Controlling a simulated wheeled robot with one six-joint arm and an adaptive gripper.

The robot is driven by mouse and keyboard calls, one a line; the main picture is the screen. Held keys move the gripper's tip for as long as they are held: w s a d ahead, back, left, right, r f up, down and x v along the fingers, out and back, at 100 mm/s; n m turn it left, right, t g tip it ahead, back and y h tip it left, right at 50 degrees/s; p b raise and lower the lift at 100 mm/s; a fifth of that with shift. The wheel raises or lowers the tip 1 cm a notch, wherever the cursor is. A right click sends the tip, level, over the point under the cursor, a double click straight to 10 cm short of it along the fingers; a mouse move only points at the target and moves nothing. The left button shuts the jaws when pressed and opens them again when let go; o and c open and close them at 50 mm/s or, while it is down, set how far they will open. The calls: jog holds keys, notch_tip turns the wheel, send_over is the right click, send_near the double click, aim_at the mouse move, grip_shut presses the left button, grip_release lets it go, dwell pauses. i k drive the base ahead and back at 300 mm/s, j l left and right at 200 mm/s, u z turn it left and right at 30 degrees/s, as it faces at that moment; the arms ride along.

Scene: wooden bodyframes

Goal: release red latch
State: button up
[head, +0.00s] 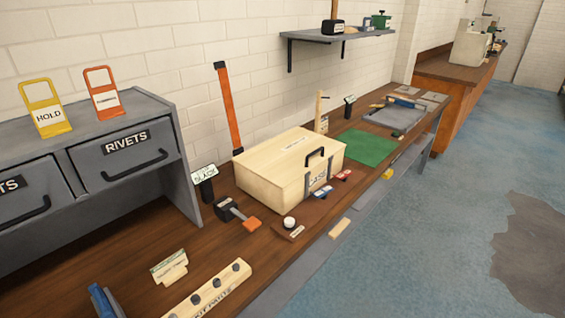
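A pale wooden box (268,180) with a closed lid stands on the brown workbench (235,270). A black handle (316,152) and grey upright strips are on its front side. A small red piece (343,175), which looks like the red latch, lies low in front of the box, toward its right end. A similar blue piece (322,192) lies just left of it. Both are too small to tell how they are fastened or whether they touch the box. My gripper is not in view.
A black-and-orange tool (240,215) and a round white-topped knob (290,223) are left of the latches. A green mat (365,147) lies beyond the box. A grey drawer unit (125,160) stands at left.

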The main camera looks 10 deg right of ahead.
aim_at(345, 174)
jog(key=i+l, duration=0.95)
jog(key=l, duration=0.15)
